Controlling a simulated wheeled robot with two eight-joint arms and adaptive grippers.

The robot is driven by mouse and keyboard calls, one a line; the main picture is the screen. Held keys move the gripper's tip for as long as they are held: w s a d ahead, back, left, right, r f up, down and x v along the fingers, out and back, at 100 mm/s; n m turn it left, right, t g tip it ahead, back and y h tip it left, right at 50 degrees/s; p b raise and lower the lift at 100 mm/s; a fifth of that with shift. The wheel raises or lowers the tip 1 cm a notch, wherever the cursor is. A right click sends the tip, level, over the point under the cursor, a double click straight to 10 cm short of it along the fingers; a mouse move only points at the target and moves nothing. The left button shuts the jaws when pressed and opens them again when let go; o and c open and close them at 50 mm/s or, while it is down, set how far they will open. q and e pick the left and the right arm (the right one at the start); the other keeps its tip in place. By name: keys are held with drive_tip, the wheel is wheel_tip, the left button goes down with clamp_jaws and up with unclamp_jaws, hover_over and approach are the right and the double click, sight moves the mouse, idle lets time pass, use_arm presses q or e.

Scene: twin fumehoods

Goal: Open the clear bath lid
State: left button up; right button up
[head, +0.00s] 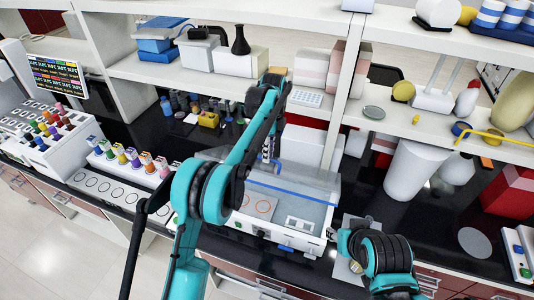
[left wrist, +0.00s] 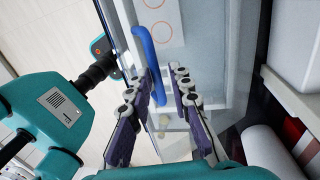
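The bath (head: 272,212) is a white box near the front of the dark bench in the head view. Its clear lid (head: 312,183) spans its back part, with a long blue edge or bar along it. In the left wrist view a blue handle (left wrist: 144,48) runs along the clear lid (left wrist: 190,45), close to my left fingertips. My left gripper (left wrist: 162,75) is open, its fingers on either side of the handle's lower part; contact is unclear. In the head view my left arm hides much of that gripper (head: 268,152). My right gripper (head: 352,245) is right of the bath, its fingers unclear.
A rack of colourful-capped vials (head: 130,160) stands left of the bath. A large white cylinder (head: 412,170) and a red container (head: 510,192) stand to the right. Shelves (head: 180,75) with boxes and a dark flask (head: 240,40) run behind the bench.

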use_arm(q)
drive_tip(key=shift+w+d+f, duration=0.15)
drive_tip(key=shift+w+f, duration=0.05)
drive_tip(key=shift+w, duration=0.15)
drive_tip(key=shift+s+r, duration=0.2)
drive_tip(key=shift+s, duration=0.05)
drive_tip(key=shift+w+r, duration=0.1)
drive_tip(key=shift+r, duration=0.05)
drive_tip(key=shift+w+r, duration=0.15)
drive_tip(key=shift+r, duration=1.05)
drive_tip(key=shift+w+r, duration=0.2)
drive_tip(key=shift+r, duration=0.95)
drive_tip(key=shift+w+r, duration=0.15)
drive_tip(key=shift+r, duration=1.05)
use_arm(e)
drive_tip(key=shift+w+f, duration=0.1)
drive_tip(key=shift+w, duration=0.1)
use_arm(q)
drive_tip(key=shift+d+r, duration=0.1)
